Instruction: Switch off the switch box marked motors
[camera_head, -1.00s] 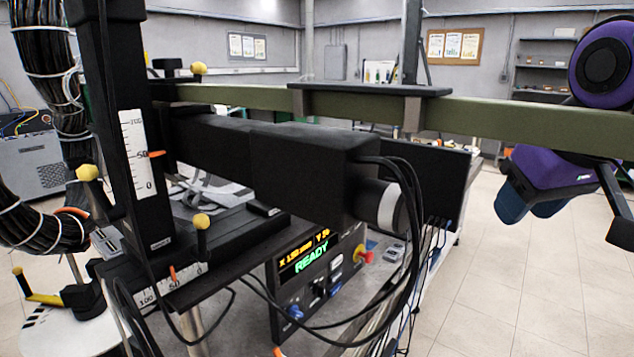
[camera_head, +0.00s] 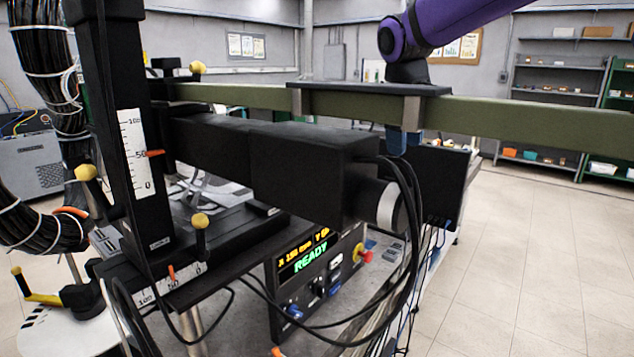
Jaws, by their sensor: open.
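I cannot make out a switch box marked motors; no such label is readable. A dark control box (camera_head: 318,280) stands on the bench under the black arm of the rig. It has a lit READY display (camera_head: 304,255), blue knobs and a red button on a yellow base (camera_head: 362,253). My gripper (camera_head: 403,140) is mostly hidden behind the green beam and its black plate. Its blue fingers show just below the beam, above and behind the control box, with nothing visible held. My purple arm comes in from the upper right.
The black rig arm (camera_head: 310,168) and hanging black cables (camera_head: 412,220) stand in front of the bench. A dark panel (camera_head: 440,185) is right of them. The tiled floor at the right is clear.

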